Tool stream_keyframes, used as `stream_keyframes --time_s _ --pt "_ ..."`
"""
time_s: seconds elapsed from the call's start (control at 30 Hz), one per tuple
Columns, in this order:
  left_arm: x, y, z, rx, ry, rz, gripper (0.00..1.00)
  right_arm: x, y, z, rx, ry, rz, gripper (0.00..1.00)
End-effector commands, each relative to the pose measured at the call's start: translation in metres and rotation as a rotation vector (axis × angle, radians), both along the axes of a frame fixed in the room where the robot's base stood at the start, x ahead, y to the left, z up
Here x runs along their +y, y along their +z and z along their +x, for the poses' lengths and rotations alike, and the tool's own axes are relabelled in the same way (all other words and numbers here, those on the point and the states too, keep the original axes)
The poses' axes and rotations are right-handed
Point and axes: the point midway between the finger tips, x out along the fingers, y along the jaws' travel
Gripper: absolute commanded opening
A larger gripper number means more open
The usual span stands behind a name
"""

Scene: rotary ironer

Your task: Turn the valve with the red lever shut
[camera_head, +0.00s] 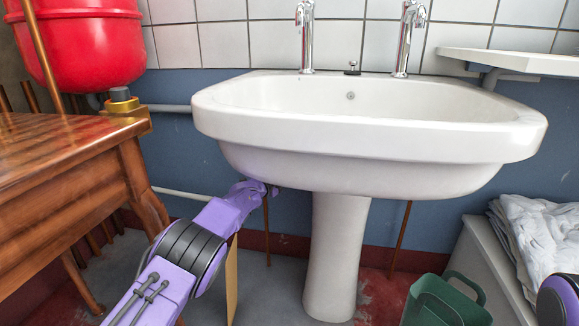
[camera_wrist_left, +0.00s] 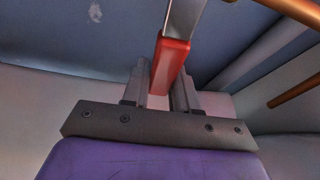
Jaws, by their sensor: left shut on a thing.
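The red lever (camera_wrist_left: 170,63) shows in the left wrist view, its red grip on a flat grey metal shank that runs up out of the picture. My left gripper (camera_wrist_left: 165,88) is shut on the red grip, one finger on each side of it. In the head view my left gripper (camera_head: 266,188) is under the left underside of the sink, and the lever cannot be made out there. The valve body is not visible in either view. My right gripper is not in view; only a bit of my right arm shows at the lower right edge.
A white pedestal sink (camera_head: 370,145) overhangs my left gripper. A wooden table (camera_head: 75,150) stands at the left, with a red tank (camera_head: 80,45) behind it. Copper pipes (camera_wrist_left: 290,92) run near the lever. A green bin (camera_head: 445,302) and white cloths (camera_head: 540,235) are at the right.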

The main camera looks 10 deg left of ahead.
Motion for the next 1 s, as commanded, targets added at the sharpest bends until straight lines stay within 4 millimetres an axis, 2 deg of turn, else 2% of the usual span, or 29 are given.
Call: stream_keyframes --time_s 0.03,0.6,0.63,0.67,0.7,1.0 --pt "0.0064 -0.0016 0.0006 0.003 0.011 0.015 0.00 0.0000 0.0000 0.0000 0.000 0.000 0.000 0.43" --pt "0.0028 -0.0022 0.0026 0.002 0.009 0.045 0.00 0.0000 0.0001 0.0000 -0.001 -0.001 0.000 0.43" --pt "0.0027 -0.0021 0.0025 0.002 0.009 0.045 0.34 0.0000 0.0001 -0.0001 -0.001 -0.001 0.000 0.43" --pt "0.0024 -0.0019 0.0025 0.001 0.008 0.045 0.44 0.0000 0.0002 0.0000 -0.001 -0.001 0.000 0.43" --pt "0.0017 -0.0019 0.0025 0.002 0.007 0.044 0.49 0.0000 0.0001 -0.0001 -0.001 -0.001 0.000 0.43" --pt "-0.0010 -0.0021 0.0012 0.002 0.001 0.041 0.49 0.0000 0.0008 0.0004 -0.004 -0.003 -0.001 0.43"
